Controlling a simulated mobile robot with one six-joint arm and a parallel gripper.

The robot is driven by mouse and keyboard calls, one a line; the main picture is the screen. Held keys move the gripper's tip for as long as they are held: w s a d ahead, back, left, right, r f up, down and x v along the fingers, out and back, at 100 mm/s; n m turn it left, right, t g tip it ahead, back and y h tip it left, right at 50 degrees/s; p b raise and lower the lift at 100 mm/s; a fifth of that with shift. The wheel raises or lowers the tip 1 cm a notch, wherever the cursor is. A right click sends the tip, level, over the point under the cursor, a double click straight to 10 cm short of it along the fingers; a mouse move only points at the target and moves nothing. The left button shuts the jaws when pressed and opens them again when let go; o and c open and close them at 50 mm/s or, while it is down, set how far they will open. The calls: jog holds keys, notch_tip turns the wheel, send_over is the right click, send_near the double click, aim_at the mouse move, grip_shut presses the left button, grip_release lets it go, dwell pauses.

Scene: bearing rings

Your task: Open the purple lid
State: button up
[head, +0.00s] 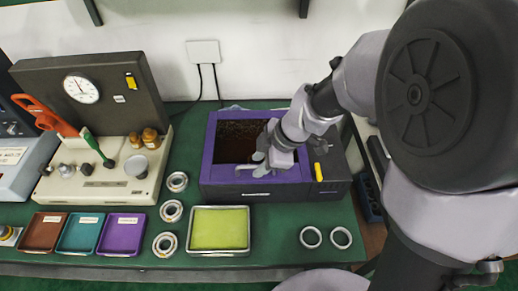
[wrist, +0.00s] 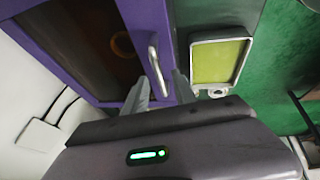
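The purple lid (head: 208,150) has a purple frame around a dark brownish window and lies flat, shut, on a dark machine (head: 240,192). In the wrist view the lid's frame (wrist: 72,48) fills the upper left, with a pale metal bar handle (wrist: 157,64) near its edge. My gripper (head: 262,162) is low over the lid's front right part. In the wrist view my gripper (wrist: 160,78) has its fingers apart, one on each side of the handle's near end. I cannot tell whether either finger touches the handle. My wrist and arm hide the lid's right side in the head view.
A tray with a yellow-green pad (head: 219,228) stands in front of the machine. Several metal rings lie on the green bench, including one ring (head: 171,211) left of the tray. Brown, teal and purple trays (head: 122,234) and a gauge unit (head: 100,190) stand at left.

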grip_shut()
dwell(1.4)
